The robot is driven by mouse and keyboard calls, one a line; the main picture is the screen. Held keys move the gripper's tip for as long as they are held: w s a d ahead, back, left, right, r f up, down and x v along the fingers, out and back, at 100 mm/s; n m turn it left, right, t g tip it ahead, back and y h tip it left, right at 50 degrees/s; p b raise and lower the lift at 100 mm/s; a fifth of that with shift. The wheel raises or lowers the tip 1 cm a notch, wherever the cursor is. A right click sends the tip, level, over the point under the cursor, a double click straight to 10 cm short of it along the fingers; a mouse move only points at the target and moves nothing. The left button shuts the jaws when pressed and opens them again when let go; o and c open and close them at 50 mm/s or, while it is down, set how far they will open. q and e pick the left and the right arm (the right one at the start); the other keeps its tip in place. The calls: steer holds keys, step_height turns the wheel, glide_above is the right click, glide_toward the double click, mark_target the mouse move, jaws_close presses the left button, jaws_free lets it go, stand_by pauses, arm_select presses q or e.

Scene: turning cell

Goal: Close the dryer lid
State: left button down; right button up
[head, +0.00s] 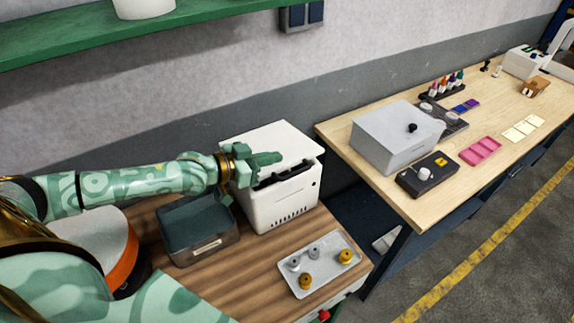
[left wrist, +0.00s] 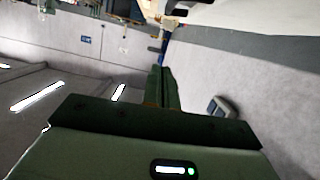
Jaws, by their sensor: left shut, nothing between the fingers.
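The dryer (head: 287,205) is a white box with vent slots low on its front, standing on the wooden bench. My left gripper (head: 268,158) is shut and empty, reaching in from the left over the lid's left part. Whether it touches the lid is unclear. Its closed fingers also show in the left wrist view (left wrist: 162,88). My right gripper is not seen.
A grey open bin (head: 205,245) stands left of the dryer. A metal tray (head: 322,283) with grey and yellow parts lies in front. A second table (head: 400,205) on the right holds a grey box (head: 385,145) and a black device (head: 428,176). A green shelf (head: 90,40) hangs above.

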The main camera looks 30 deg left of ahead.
mark_target(288, 175)
arm_select(q)
steer(key=w+d+f, duration=0.1)
steer(key=w+f, duration=0.1)
steer(key=w+d+f, duration=0.1)
steer(key=w+f, duration=0.1)
steer(key=shift+d+f+b, duration=0.1)
steer(key=shift+d+b, duration=0.2)
steer(key=shift+f, duration=0.55)
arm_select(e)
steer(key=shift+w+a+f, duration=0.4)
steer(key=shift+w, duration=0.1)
arm_select(q)
steer(key=shift+s+d+f, duration=0.1)
steer(key=shift+d+f, duration=0.05)
steer(key=shift+f, duration=0.15)
step_height(288, 175, down, 7)
steer(key=d+m+b, duration=0.1)
steer(key=m, duration=0.1)
steer(key=shift+s+t+y, duration=0.3)
steer(key=shift+s+y, duration=0.1)
steer(key=shift+s, duration=0.05)
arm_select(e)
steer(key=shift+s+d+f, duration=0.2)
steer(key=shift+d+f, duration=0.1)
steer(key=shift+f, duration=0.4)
